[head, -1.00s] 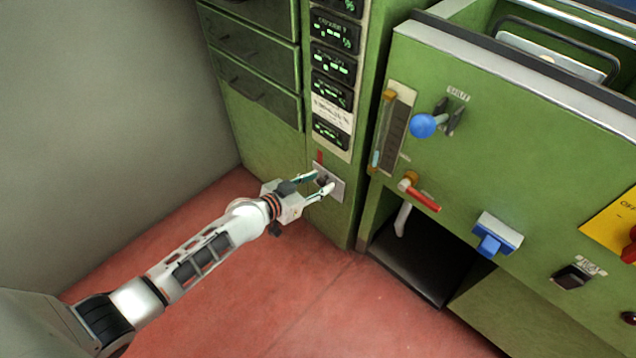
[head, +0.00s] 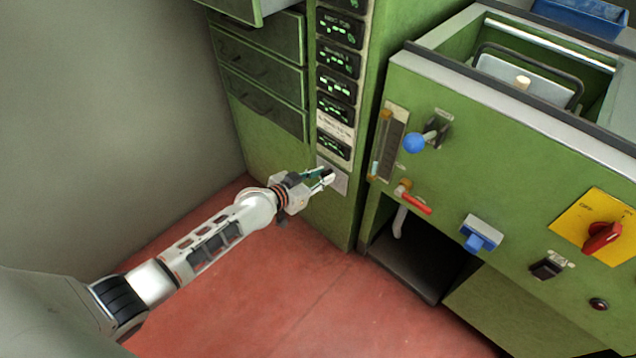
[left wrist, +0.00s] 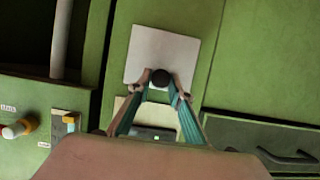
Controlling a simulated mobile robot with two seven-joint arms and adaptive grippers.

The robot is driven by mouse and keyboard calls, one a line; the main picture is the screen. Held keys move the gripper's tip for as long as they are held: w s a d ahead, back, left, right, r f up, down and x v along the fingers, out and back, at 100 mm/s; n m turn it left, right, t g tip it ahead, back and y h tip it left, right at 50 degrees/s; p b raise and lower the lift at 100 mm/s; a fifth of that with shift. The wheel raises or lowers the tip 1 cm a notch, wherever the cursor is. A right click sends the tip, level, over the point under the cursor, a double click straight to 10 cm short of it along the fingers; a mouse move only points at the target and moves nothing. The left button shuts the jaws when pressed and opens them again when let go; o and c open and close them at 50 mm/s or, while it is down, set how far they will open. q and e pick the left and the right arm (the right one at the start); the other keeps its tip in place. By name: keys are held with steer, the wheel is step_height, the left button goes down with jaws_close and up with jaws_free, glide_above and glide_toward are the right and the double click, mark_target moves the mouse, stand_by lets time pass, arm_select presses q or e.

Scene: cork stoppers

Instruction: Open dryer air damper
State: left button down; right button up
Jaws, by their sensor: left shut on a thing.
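A pale square plate (head: 340,184) is set low on the narrow green control column. It also shows in the left wrist view (left wrist: 150,45). A dark round knob (left wrist: 161,77) stands out from this plate; no label naming it as the air damper is readable. My left gripper (head: 325,177) reaches in from the left at the plate. In the left wrist view its two fingertips (left wrist: 162,82) close on the knob from both sides. In the head view the fingers partly hide the knob and plate. My right gripper is in neither current view.
Dark control modules (head: 338,84) with green displays run up the column. Green drawers (head: 262,100) lie left. At right, the machine front has a blue ball lever (head: 414,143), a red-handled valve (head: 416,205), a blue fitting (head: 482,232) and a red switch (head: 602,237). Red floor (head: 270,300) is clear.

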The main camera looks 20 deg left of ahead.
arm_select(q)
steer(key=shift+r, duration=0.2)
steer(key=c, duration=1.8)
jaws_free()
steer(key=shift+c, duration=0.2)
steer(key=v, duration=1.2)
steer(key=shift+f, duration=0.1)
